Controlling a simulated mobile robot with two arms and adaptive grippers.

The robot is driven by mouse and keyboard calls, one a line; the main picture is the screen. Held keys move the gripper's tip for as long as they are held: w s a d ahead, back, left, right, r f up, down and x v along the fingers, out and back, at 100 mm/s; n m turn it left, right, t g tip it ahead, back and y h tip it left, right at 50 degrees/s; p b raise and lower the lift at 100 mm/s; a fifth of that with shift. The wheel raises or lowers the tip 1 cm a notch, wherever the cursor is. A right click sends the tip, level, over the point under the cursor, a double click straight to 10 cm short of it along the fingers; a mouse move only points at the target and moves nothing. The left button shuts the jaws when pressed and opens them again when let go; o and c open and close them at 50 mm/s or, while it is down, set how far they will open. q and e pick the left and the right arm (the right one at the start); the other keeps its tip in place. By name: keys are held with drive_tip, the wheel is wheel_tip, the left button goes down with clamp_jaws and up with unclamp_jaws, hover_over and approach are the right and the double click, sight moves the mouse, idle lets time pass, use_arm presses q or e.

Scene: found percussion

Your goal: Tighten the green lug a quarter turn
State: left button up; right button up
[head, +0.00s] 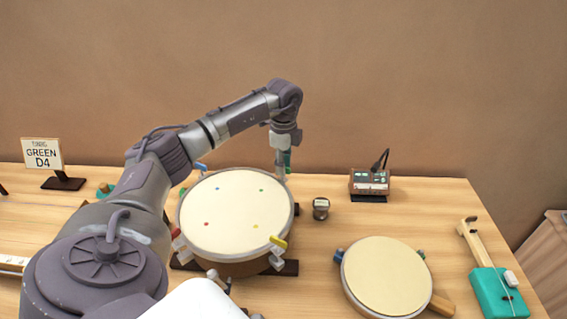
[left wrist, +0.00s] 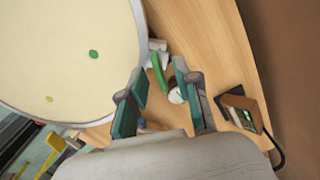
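The large drum (head: 238,210) has a pale head with blue, green, red and yellow dots near its rim. My left gripper (head: 282,170) points down at the drum's far right rim, by the green dot (head: 262,190). In the left wrist view the green lug (left wrist: 158,73) stands at the rim between the teal-padded fingers, which are open with gaps on both sides. In the head view the lug is hidden behind the gripper. The yellow lug (head: 278,242) and blue lug (head: 201,167) are also on the rim. A pale part with grey pieces at the bottom may be my right gripper (head: 222,290).
A sign reading "GREEN D4" (head: 43,154) stands at the left. A small dark round object (head: 321,208) is right of the drum. A box with a cable (head: 370,183) stands behind it. A smaller drum (head: 387,275) and a teal stringed instrument (head: 498,290) are at the right.

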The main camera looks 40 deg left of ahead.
use_arm(q)
drive_tip(key=shift+f, duration=0.15)
use_arm(e)
drive_tip(key=shift+d, duration=0.1)
use_arm(q)
clamp_jaws()
use_arm(e)
drive_tip(key=shift+d, duration=0.2)
use_arm(q)
drive_tip(key=shift+m, duration=0.4)
use_arm(e)
drive_tip(key=shift+r, duration=0.15)
use_arm(q)
drive_tip(key=shift+m+p, duration=0.35)
drive_tip(key=shift+m, duration=0.55)
drive_tip(key=m, duration=0.3)
drive_tip(key=shift+m, duration=0.3)
drive_tip(key=m, duration=0.5)
drive_tip(key=shift+p, duration=0.4)
drive_tip(key=m, duration=0.5)
drive_tip(key=shift+m, duration=0.8)
use_arm(e)
drive_tip(key=shift+a+r, duration=0.15)
drive_tip(key=shift+r, duration=0.45)
